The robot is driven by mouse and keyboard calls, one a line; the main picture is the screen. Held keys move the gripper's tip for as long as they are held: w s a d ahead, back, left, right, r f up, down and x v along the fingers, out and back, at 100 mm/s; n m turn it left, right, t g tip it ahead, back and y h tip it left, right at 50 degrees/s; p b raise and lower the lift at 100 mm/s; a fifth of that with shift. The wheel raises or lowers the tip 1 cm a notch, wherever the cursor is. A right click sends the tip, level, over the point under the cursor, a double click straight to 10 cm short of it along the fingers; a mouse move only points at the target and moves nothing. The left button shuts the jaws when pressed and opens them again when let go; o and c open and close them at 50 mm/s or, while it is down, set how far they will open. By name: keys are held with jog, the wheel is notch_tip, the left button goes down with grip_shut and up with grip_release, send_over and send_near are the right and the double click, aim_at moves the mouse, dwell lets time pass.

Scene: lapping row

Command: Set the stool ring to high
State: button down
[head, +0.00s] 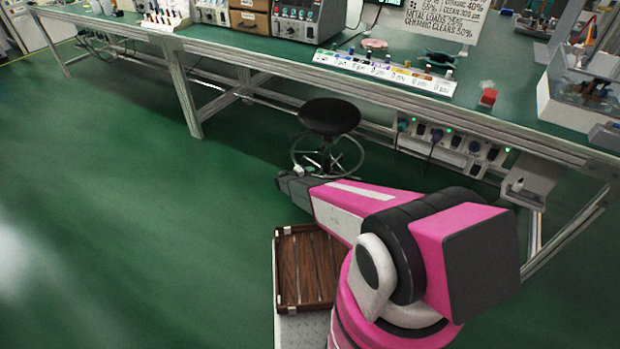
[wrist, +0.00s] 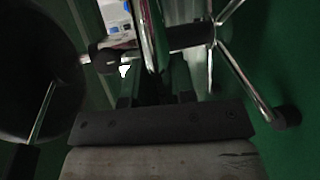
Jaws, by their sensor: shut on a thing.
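The stool has a round black seat (head: 329,116) and stands on the floor in front of the bench. Its chrome foot ring (head: 362,150) circles the column below the seat. In the wrist view the seat is the dark shape at left, and the ring (wrist: 153,35) runs as a bright bar between my fingers. My gripper (wrist: 154,88) is shut on the ring. In the head view my gripper (head: 299,173) is at the ring's near left side, and my arm hides part of the base. The wrist view is dark, so the exact finger contact is hard to see.
The long green bench (head: 240,48) runs behind the stool, with a socket strip (head: 455,144) under its front edge. A wooden slatted tray (head: 308,268) is beside my arm. The green floor to the left is clear.

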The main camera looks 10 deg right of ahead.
jog(key=shift+r, duration=0.6)
jog(key=c, duration=1)
grip_release()
jog(key=shift+s+a, duration=0.15)
jog(key=shift+a, duration=0.1)
jog(key=v, duration=1)
jog(key=shift+a, duration=0.15)
